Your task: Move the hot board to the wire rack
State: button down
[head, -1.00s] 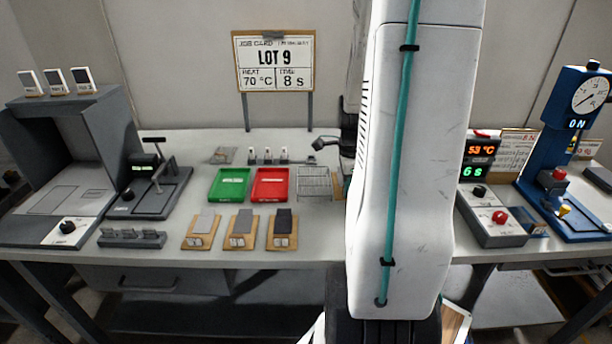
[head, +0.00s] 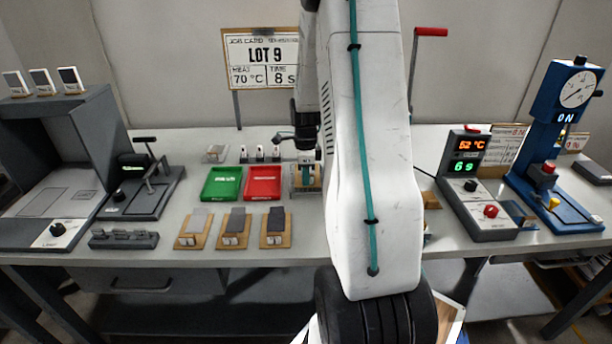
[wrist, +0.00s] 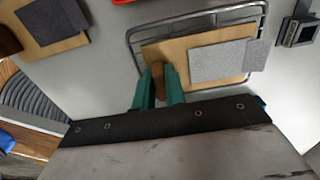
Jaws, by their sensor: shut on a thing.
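My gripper (wrist: 160,85) has teal fingers shut on the near left part of a wooden board (wrist: 178,50). The board carries a light grey textured square (wrist: 218,61) with a smaller grey piece at its right. It lies over the wire rack (wrist: 190,23), whose wire rim shows around the board in the wrist view. I cannot tell whether the board touches the rack or is just above it. In the head view, my gripper (head: 306,168) is at the rack, right of the red tray, and largely covers rack and board.
A green tray (head: 222,183) and a red tray (head: 263,183) stand left of the rack. Several wooden boards with grey pieces (head: 234,228) lie in front. A heater box (head: 478,190) reads 62 °C and 6 s. A blue press (head: 560,150) stands at the right.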

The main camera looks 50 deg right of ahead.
jog(key=shift+f, duration=0.15)
jog(key=c, duration=1.5)
grip_release()
jog(key=shift+o, duration=0.2)
